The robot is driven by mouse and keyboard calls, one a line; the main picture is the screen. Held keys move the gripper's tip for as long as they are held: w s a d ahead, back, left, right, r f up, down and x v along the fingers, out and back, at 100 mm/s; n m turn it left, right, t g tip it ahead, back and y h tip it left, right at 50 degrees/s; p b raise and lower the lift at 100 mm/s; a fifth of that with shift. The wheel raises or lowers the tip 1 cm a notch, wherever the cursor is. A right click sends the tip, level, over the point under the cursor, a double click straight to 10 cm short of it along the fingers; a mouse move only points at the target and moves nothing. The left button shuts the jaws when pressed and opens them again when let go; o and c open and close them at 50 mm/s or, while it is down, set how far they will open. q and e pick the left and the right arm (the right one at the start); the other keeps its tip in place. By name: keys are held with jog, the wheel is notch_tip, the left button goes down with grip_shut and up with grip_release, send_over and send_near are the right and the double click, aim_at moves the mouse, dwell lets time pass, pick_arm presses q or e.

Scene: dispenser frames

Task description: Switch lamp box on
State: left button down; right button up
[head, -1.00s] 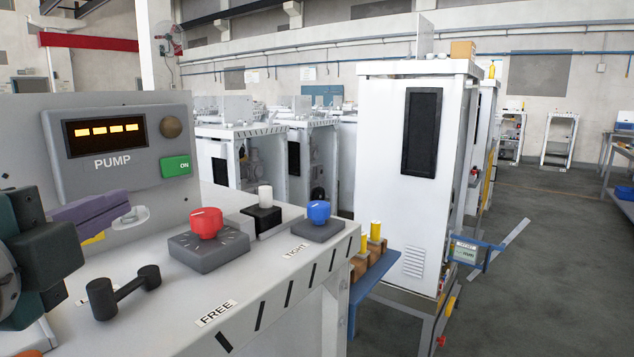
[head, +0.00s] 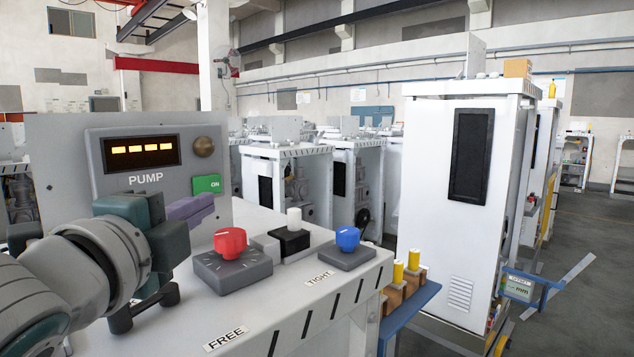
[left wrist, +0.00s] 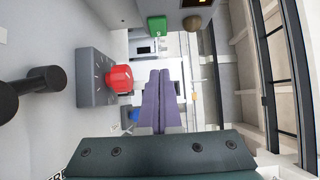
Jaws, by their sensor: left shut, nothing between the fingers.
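The box labelled PUMP (head: 112,172) stands upright at the left in the head view. It has a lit amber display (head: 140,152), a dull brown dome (head: 203,147) and a green ON piece (head: 207,184). The ON piece also shows in the left wrist view (left wrist: 157,27). My left gripper (head: 208,203) has its purple fingers together and empty, in front of the panel and just below the ON piece. In the left wrist view the closed fingers (left wrist: 160,76) point toward the bench controls. No contact is clear. My right gripper is out of view.
A red knob (head: 230,241) on a grey base is close beside my left gripper. A white knob (head: 294,218) on a black base and a blue knob (head: 347,238) stand farther right. A black handle (left wrist: 35,90) lies near. A tall white cabinet (head: 427,180) stands beyond.

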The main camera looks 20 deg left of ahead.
aim_at(209, 190)
pick_arm(q)
jog(key=x, duration=0.5)
jog(key=shift+w+a+r+p, duration=0.1)
jog(key=shift+w+r+p, duration=0.05)
jog(key=shift+p, duration=0.15)
jog(key=shift+w+a+p, duration=0.25)
jog(key=shift+w+a, duration=0.25)
jog(key=shift+a, duration=0.3)
jog(key=shift+w+a+p, duration=0.2)
jog(key=shift+w+a, duration=0.25)
jog(key=shift+a, duration=0.4)
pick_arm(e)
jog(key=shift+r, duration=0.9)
